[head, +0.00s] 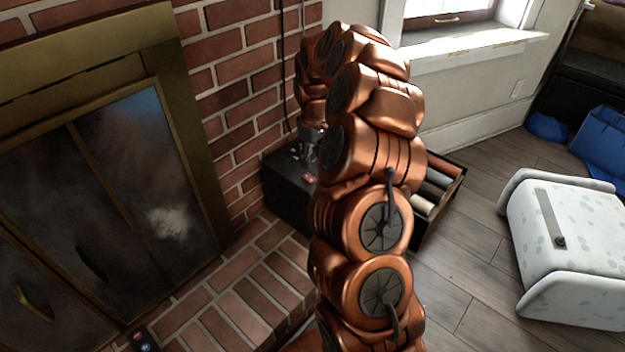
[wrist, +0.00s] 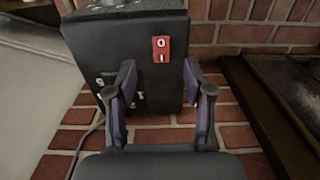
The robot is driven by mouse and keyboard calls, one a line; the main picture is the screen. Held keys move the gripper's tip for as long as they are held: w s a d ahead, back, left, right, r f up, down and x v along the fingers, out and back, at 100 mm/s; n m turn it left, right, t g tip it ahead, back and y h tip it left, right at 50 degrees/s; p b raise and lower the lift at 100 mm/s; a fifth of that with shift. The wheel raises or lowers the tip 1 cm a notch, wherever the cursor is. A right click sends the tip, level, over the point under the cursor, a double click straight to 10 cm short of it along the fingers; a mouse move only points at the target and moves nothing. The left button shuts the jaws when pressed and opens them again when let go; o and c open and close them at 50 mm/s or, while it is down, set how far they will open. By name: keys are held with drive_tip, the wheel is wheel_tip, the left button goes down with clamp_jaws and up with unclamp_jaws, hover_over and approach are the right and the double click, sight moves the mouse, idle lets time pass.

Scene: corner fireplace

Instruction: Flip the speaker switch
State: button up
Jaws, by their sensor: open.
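The speaker is a black box (head: 287,193) standing on the brick hearth against the brick wall, partly hidden behind my arm in the head view. In the wrist view the speaker (wrist: 95,48) fills the upper middle. Its red switch (wrist: 161,49), marked O and I, is on the facing side near the top; a small red patch, likely this switch, shows in the head view (head: 308,178). My gripper (wrist: 160,76) is open and empty, its two fingers apart. The switch appears between and just above the fingertips in the picture. Contact cannot be told.
A fireplace with dark glass doors (head: 130,180) stands at the left. A black-sided crate with rolled items (head: 440,190) is just right of my arm. A white spotted box (head: 570,245) stands on the wooden floor at the right. Floor between them is clear.

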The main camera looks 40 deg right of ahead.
sight(313, 181)
wheel_tip(313, 181, down, 7)
drive_tip(key=shift+f+b, duration=0.2)
drive_tip(key=shift+b, duration=0.55)
drive_tip(key=shift+c, duration=0.2)
clamp_jaws()
